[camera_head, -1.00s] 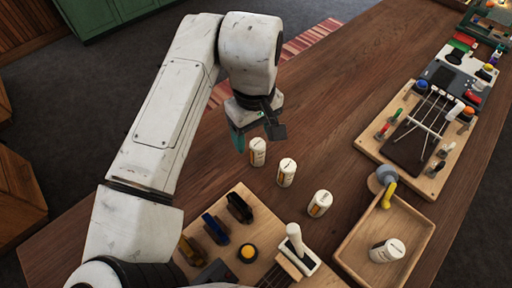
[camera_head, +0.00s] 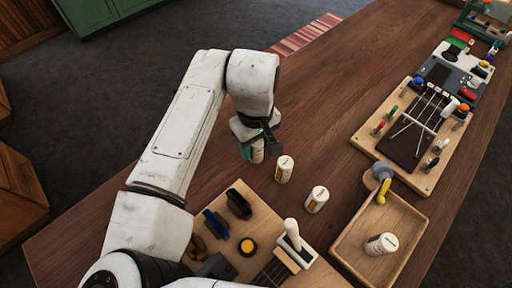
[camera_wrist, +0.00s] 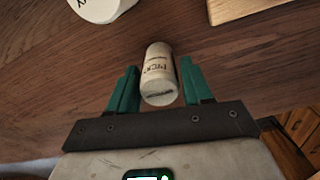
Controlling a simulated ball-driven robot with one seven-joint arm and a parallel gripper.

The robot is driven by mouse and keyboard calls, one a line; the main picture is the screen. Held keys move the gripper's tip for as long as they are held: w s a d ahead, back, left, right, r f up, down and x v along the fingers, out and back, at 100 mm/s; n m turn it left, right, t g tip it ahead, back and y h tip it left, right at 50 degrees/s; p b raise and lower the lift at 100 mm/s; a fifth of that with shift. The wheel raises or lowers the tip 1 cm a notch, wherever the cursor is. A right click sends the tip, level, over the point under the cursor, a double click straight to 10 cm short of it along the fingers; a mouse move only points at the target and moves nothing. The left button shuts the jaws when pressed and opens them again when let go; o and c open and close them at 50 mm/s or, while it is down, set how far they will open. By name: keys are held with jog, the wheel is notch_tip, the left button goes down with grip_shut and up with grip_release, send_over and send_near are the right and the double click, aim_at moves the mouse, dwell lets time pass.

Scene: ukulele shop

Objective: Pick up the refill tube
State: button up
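Several white, labelled tubes stand on the wooden bench. One tube (camera_wrist: 159,75) is between the two green fingers of my gripper (camera_wrist: 160,88) in the wrist view, with narrow gaps at its sides; its lettering seems to read "PICK". In the head view my gripper (camera_head: 251,151) is low over the bench, and this tube (camera_head: 257,154) is partly hidden behind it. My gripper is open around the tube. A second tube (camera_head: 284,169) and a third tube (camera_head: 316,199) stand to the right. Another tube (camera_head: 380,244) is in a wooden tray (camera_head: 345,251).
A wooden board (camera_head: 262,216) with dark blocks and a yellow button lies at the front. A board with strings and knobs (camera_head: 421,124) lies at the right. The bench beyond my gripper is clear.

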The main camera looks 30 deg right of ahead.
jog(key=c, duration=0.7)
jog(key=shift+r, duration=0.15)
jog(key=shift+c, duration=0.2)
